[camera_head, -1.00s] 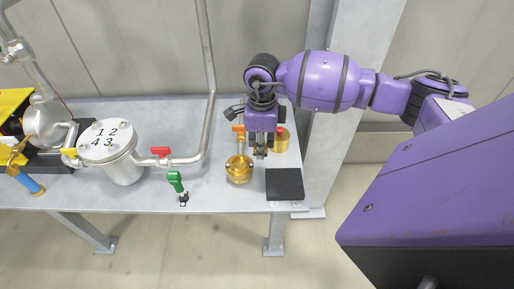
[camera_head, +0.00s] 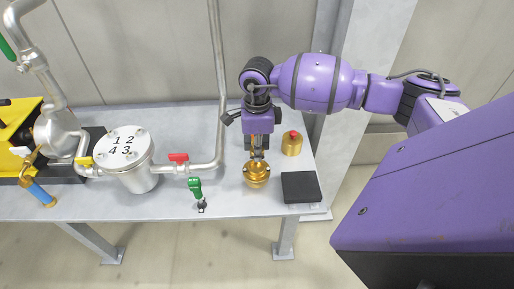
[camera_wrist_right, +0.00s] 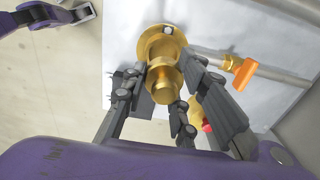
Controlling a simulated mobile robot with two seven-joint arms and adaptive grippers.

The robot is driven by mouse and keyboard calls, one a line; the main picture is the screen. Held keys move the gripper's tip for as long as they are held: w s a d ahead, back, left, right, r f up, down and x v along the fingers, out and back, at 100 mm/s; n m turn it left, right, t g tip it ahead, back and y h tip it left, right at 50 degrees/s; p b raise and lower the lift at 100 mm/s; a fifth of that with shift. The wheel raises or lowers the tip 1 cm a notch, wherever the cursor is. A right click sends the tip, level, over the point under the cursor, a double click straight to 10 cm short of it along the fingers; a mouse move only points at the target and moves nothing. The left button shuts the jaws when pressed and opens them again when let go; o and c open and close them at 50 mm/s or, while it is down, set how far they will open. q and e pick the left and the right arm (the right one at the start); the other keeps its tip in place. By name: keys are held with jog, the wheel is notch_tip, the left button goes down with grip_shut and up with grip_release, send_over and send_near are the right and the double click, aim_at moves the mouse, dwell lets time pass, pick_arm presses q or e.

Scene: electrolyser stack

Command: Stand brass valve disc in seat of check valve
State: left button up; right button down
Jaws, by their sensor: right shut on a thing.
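The check valve (camera_head: 256,181) is a round brass body near the right end of the grey table. In the right wrist view its brass flange (camera_wrist_right: 151,40) shows at the top centre. My right gripper (camera_head: 257,156) points down over it. It is shut on the brass valve disc (camera_wrist_right: 165,88), whose rounded stem end shows between the fingers in the right wrist view. The disc lines up with the valve opening; I cannot tell whether it touches the seat. A purple and grey part at the top left of the wrist view looks like my left gripper (camera_wrist_right: 62,14); its jaws are unclear.
A brass cylinder with a red top (camera_head: 292,146) stands just right of my right gripper. A black pad (camera_head: 301,187) lies at the table's right end. An orange handle (camera_wrist_right: 243,73) is on the pipe beside the valve.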

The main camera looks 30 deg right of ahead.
jog(key=shift+f+b, duration=0.3)
jog(key=shift+f, duration=0.35)
notch_tip(320, 180, down, 2)
jog(key=shift+f+b, duration=0.15)
jog(key=shift+b, duration=0.35)
jog(key=shift+f+b, duration=0.3)
jog(key=shift+f, duration=0.4)
jog(key=shift+w, duration=0.1)
dwell(0.7)
